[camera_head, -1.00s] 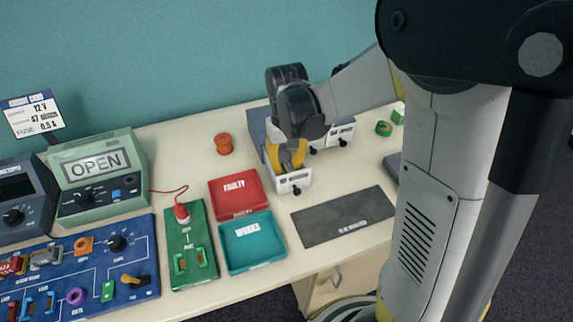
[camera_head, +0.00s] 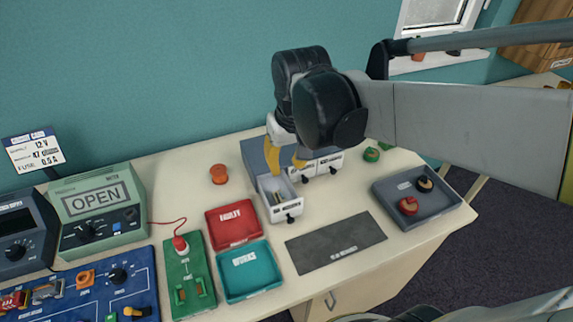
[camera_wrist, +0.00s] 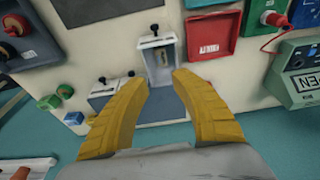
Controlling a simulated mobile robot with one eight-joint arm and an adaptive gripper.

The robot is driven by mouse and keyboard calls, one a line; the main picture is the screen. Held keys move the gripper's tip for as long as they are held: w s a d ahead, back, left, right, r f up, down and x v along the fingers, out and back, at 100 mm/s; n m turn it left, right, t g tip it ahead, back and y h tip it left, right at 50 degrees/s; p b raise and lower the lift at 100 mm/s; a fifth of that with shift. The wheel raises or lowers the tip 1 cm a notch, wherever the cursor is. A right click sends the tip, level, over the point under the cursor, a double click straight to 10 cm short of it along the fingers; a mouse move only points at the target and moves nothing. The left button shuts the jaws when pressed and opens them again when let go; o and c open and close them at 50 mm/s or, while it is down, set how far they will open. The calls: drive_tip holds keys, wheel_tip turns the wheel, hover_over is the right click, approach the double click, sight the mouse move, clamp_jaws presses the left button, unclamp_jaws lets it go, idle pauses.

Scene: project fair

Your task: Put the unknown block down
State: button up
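My gripper (camera_head: 286,167) is above the small grey drawer unit on the table, fingers spread. In the wrist view my gripper (camera_wrist: 160,80) is open with nothing between the fingertips. A white drawer (camera_head: 279,205) is pulled out in front of it; the drawer also shows in the wrist view (camera_wrist: 155,42). A small tan piece (camera_wrist: 161,62) lies inside the drawer, apart from my fingers. I cannot tell for sure whether this is the unknown block. No other block is held.
A red FAULTY tray (camera_head: 233,225) and a teal tray (camera_head: 249,272) stand left of a dark grey mat (camera_head: 320,252). A grey tray (camera_head: 440,212) with round pieces is at right. An orange spool (camera_head: 219,174) is behind. The mat is bare.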

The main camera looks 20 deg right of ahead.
drive_tip(key=s+r+t, duration=0.1)
drive_tip(key=s+t, duration=0.3)
drive_tip(key=s, duration=0.4)
drive_tip(key=shift+s+t, duration=0.2)
drive_tip(key=shift+t, duration=0.1)
